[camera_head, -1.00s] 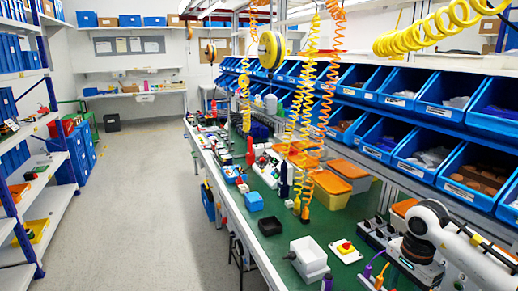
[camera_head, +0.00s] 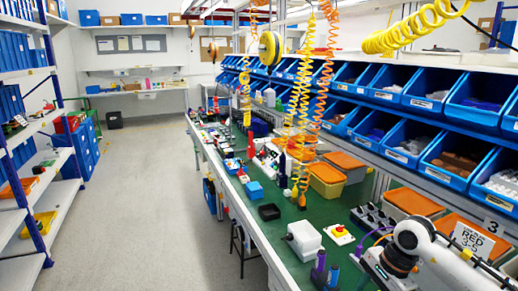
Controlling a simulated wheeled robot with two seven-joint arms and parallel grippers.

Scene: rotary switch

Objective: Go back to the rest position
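On the green bench top (camera_head: 283,222) stands a white box with a dark knob on its left side (camera_head: 304,239), which looks like the rotary switch. A yellow-and-white box with a red button (camera_head: 339,234) sits just right of it. A white arm with dark joints, which appears to be my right arm, crosses the lower right corner over the bench. No gripper fingers can be made out on it. My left arm and gripper do not show.
Blue bins (camera_head: 405,140) line the bench's right side. Orange-lidded boxes (camera_head: 327,178) and a small black tray (camera_head: 269,212) stand on the bench. Coiled yellow and orange hoses (camera_head: 303,100) hang above it. The grey floor aisle (camera_head: 150,200) at left is clear.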

